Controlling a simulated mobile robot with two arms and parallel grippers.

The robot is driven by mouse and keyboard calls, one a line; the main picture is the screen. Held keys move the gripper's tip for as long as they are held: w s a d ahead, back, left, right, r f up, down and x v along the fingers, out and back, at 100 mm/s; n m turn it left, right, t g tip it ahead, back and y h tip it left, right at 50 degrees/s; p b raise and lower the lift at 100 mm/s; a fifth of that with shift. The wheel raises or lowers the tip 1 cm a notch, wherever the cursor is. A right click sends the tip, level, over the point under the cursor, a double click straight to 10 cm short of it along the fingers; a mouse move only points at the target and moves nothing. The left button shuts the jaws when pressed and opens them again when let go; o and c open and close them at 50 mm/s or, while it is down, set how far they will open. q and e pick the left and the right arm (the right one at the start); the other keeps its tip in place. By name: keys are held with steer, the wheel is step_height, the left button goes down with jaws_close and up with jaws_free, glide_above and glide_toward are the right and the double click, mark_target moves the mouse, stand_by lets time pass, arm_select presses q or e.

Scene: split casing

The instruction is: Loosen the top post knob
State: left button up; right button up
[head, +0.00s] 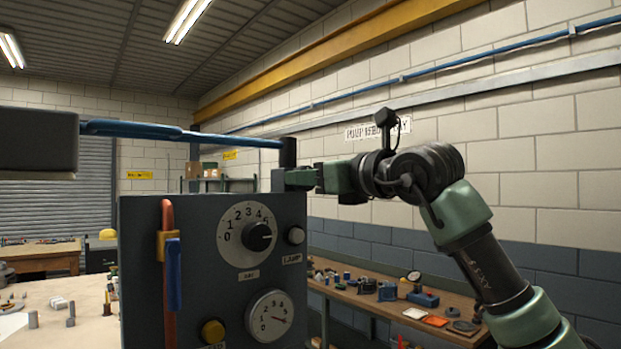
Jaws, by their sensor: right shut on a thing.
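The grey casing (212,290) stands upright in front of me, with dials and knobs on its face. At the right end of its top is a post with a dark, upright cylindrical knob (288,152). My right gripper (292,179) comes in from the right, level with the post. Its green jaws are shut at the knob's lower part, which they largely hide. A blue bar (200,136) runs from a dark block (38,142) at the left to the knob; I cannot tell if they are joined. My left gripper is not in view.
A bench (450,335) with small parts stands behind at the right. A pale table (60,320) is at the left.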

steer(key=shift+s+a+f+n+b, duration=0.1)
steer(key=shift+n+b, duration=0.15)
steer(key=shift+n, duration=3.85)
steer(key=shift+a+f+n+b, duration=0.1)
steer(key=shift+n+b, duration=0.1)
steer(key=shift+n, duration=3.9)
steer(key=o, duration=1.3)
steer(key=shift+o, duration=0.2)
steer(key=b+v, duration=0.4)
steer(key=v, duration=0.4)
